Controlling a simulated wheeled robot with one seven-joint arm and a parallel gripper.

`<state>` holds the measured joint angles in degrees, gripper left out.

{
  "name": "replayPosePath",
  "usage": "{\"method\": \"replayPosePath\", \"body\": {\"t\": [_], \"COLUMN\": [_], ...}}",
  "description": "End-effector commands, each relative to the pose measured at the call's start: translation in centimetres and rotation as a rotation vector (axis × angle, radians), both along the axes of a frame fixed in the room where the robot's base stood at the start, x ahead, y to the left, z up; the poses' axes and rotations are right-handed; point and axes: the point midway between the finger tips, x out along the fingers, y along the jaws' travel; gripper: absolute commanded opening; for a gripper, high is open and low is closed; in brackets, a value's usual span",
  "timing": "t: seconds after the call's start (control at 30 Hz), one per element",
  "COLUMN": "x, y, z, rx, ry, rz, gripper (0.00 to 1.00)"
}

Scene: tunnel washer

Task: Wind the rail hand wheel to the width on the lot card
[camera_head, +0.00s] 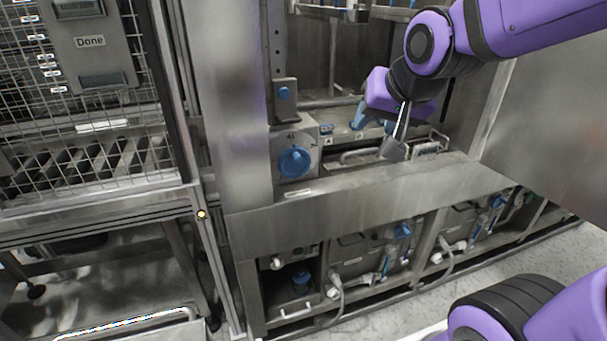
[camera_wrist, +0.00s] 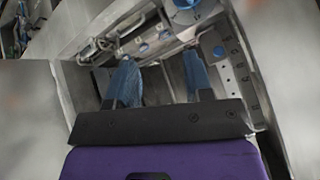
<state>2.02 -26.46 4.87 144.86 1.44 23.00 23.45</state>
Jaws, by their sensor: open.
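A round blue knob (camera_head: 294,162) sits on a grey plate with dark markings, left of the frame opening in the head view; it looks like the hand wheel. A blue round part that may be the same knob shows at the top edge of the wrist view (camera_wrist: 185,3). My gripper (camera_head: 373,125) is over the ledge, right of the knob and apart from it. In the wrist view, its two blue fingers (camera_wrist: 158,60) are spread with nothing between them. I cannot pick out a readable lot card or any width figure.
A smaller blue knob (camera_head: 284,93) sits on the post above. A steel ledge (camera_head: 350,185) runs below my gripper. A mesh guard (camera_head: 85,120) with a "Done" plate (camera_head: 90,42) stands left. A large steel panel (camera_head: 545,130) closes the right side.

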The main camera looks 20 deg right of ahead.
Motion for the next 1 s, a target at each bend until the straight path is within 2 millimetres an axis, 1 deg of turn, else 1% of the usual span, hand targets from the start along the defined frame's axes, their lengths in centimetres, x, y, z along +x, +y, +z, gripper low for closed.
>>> {"method": "replayPosePath", "body": {"t": [0.03, 0.2, 0.4, 0.5, 0.7, 0.8, 1.0], "x": [1.8, 7.3, 12.6, 14.7, 17.9, 19.0, 20.0], "y": [0.3, 1.4, 2.7, 3.3, 4.4, 4.7, 5.2], "z": [-1.0, -3.6, -7.1, -9.0, -12.9, -14.9, -18.7], "rx": [0.039, 0.205, 0.439, 0.570, 0.856, 1.010, 1.333], "ry": [-0.021, -0.129, -0.244, -0.295, -0.382, -0.420, -0.484], "rz": [-0.042, -0.183, -0.335, -0.406, -0.547, -0.614, -0.740], "gripper": [0.47, 0.47, 0.47, 0.47, 0.47, 0.47, 0.47]}}
